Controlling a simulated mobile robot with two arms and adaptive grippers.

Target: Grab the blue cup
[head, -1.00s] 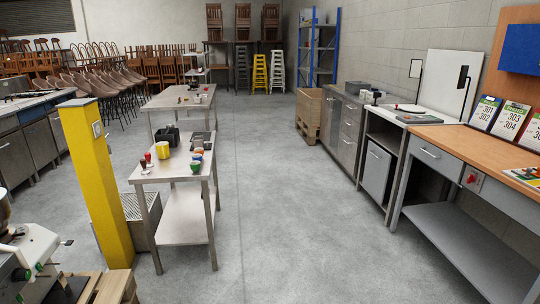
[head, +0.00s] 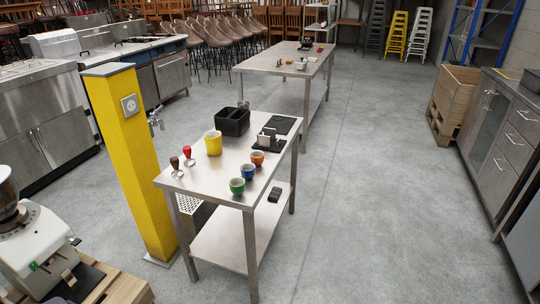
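The small blue cup (head: 248,172) stands on the near steel table (head: 215,183), towards its right edge. It sits in a slanting row between a green cup (head: 237,186) in front and an orange cup (head: 257,158) behind. A larger yellow cup or pitcher (head: 213,143) stands further left on the same table. Neither of my grippers shows in the head view.
Two tampers (head: 188,155), one red-handled and one brown, stand at the table's left side. A black box (head: 232,121) and a dark mat (head: 279,125) lie at the back. A yellow post (head: 127,160) stands close left of the table. The floor (head: 370,200) to the right is clear.

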